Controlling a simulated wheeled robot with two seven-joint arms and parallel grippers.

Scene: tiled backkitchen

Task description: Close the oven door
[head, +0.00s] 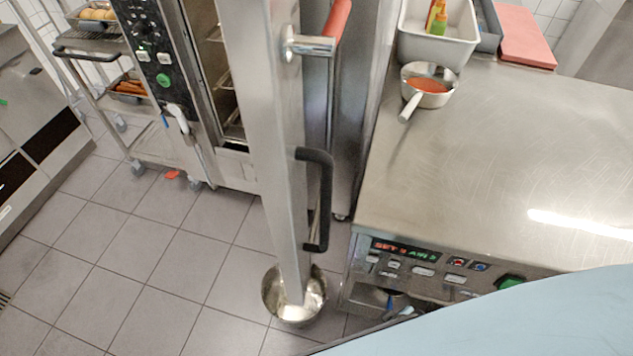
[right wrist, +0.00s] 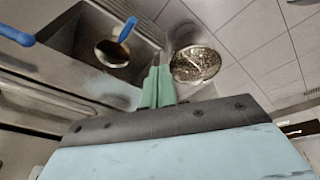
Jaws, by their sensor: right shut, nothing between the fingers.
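The oven (head: 165,75) stands at the left of the head view, with a dark control panel and racks partly visible in its opening. Its steel door (head: 270,130) stands open and is seen nearly edge-on, reaching toward me. A black bar handle (head: 326,200) is on the right face of the door. In the right wrist view my right gripper (right wrist: 158,88) has green fingers held together, with nothing between them. The door and its handle cannot be made out clearly in that view. My left gripper is in neither view.
A metal bowl (head: 285,312) is on the floor below the door's near end; a round metal bowl also shows in the right wrist view (right wrist: 196,65). A steel counter (head: 480,160) fills the right, with a saucepan (head: 428,88) on it.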

